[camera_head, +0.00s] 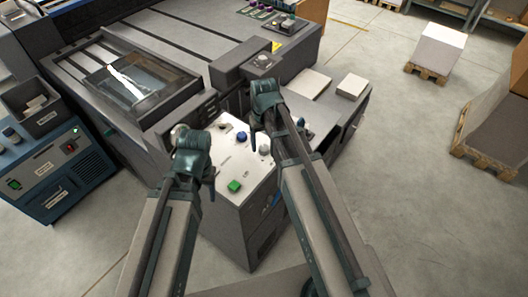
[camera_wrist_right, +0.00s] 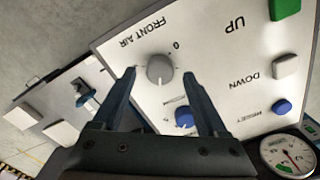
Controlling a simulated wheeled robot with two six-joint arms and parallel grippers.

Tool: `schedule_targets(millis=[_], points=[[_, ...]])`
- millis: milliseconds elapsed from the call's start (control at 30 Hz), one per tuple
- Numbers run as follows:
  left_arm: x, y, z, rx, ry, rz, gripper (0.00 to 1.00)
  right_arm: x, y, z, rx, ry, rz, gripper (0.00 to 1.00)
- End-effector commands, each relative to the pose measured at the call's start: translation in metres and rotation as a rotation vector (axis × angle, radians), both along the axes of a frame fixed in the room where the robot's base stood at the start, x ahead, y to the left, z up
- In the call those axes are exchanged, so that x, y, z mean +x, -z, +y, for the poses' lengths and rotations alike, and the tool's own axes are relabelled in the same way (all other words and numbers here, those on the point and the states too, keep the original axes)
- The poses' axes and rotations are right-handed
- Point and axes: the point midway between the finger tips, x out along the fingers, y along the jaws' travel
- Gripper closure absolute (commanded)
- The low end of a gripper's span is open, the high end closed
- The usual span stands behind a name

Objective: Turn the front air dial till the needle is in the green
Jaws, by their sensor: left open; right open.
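The front air dial (camera_wrist_right: 160,69) is a round grey knob on the white panel, beside the words FRONT AIR and a 0 mark. In the right wrist view it lies between and beyond the fingertips of my right gripper (camera_wrist_right: 162,74), which is open, with a gap on each side. In the head view my right gripper (camera_head: 265,118) is over the panel. My left gripper (camera_head: 192,155) is open by the panel's left side.
A small blue knob (camera_wrist_right: 184,118) sits near the right finger. The press (camera_head: 190,60) stands behind; a blue cabinet (camera_head: 60,165) stands left.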

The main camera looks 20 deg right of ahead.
Motion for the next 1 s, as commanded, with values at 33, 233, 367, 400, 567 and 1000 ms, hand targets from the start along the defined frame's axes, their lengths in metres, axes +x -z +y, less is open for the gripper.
schedule_targets(millis=[33, 233, 367, 400, 567, 1000], points=[[0.0000, 0.0105, 0.0000, 0.000, 0.000, 0.000, 0.43, 0.0000, 0.0104, 0.0000, 0.000, 0.000, 0.000, 0.24], [0.0000, 0.0152, 0.0000, 0.000, 0.000, 0.000, 0.43, 0.0000, 0.0152, 0.0000, 0.000, 0.000, 0.000, 0.24], [0.0000, 0.0141, 0.0000, 0.000, 0.000, 0.000, 0.43, 0.0000, 0.0141, 0.0000, 0.000, 0.000, 0.000, 0.24], [0.0000, 0.0141, 0.0000, 0.000, 0.000, 0.000, 0.43, 0.0000, 0.0141, 0.0000, 0.000, 0.000, 0.000, 0.24], [0.0000, 0.0141, 0.0000, 0.000, 0.000, 0.000, 0.43, 0.0000, 0.0141, 0.0000, 0.000, 0.000, 0.000, 0.46], [0.0000, 0.0142, 0.0001, 0.000, 0.000, 0.000, 0.43, 0.0000, 0.0142, 0.0000, 0.000, 0.002, 0.000, 1.00]])
